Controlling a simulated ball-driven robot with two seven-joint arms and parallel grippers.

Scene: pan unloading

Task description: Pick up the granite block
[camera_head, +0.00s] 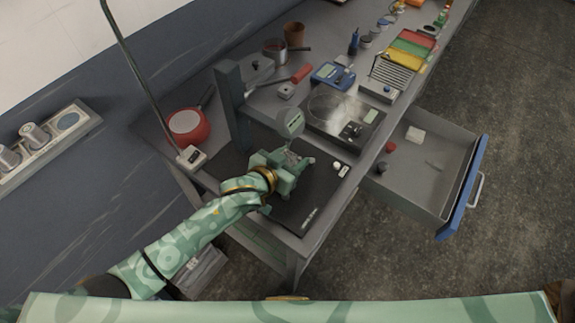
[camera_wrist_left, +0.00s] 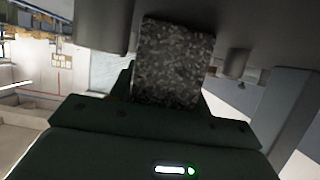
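The granite block (camera_wrist_left: 174,62) is dark grey and speckled, and fills the middle of the left wrist view. Dark finger parts of my left gripper lie close against both of its sides, with no gap that I can see, so the gripper looks shut on it. In the head view my left gripper (camera_head: 289,168) is over the dark mat (camera_head: 318,192) near the bench's front left. There the block is mostly hidden by the fingers. I cannot tell whether it touches the surface below. My right gripper is not in view.
A round-faced gauge (camera_head: 290,122) stands just behind the gripper, near a grey column (camera_head: 232,105). A red pan (camera_head: 188,125) lies to the left. A blue multimeter (camera_head: 333,75) and other items fill the back. An open drawer (camera_head: 425,180) juts out at right.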

